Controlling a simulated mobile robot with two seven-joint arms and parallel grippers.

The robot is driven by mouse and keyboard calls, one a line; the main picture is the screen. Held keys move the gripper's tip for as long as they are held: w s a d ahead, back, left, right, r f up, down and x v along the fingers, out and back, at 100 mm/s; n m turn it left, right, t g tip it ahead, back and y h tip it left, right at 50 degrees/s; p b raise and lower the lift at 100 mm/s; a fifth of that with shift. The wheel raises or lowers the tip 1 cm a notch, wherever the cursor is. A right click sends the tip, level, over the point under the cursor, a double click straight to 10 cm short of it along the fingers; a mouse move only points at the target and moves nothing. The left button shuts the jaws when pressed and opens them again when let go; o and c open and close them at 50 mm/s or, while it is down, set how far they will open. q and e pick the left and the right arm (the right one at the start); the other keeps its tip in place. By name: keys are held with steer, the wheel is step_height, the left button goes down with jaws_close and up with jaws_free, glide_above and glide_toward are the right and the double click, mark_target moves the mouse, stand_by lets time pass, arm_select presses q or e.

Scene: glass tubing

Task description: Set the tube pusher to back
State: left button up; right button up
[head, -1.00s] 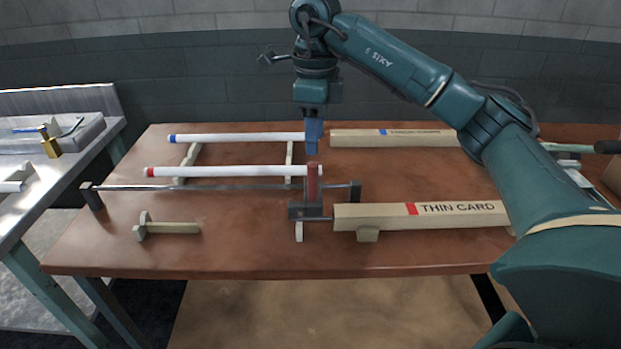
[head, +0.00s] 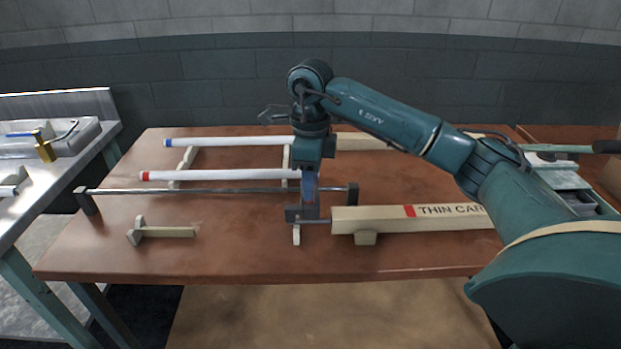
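The tube pusher is a dark carriage (head: 294,214) on a long metal rail (head: 200,191), near the rail's right end. Its upright red handle, clear in the earlier view, is now almost all hidden by my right gripper (head: 309,196). My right gripper points down, its blue fingers at the handle just above the carriage. I cannot tell whether the fingers are closed on the handle. A short rod runs from the carriage to the pale box marked "THIN CAR" (head: 380,219). My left gripper is not in view.
A red-capped white tube (head: 220,175) and a blue-capped white tube (head: 225,141) lie behind the rail on wooden supports. A wooden stop (head: 160,232) sits at front left. Another pale box (head: 365,141) lies behind my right arm. The table's (head: 240,255) front strip is clear.

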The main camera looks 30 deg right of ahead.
jaws_close()
stand_by(0.3)
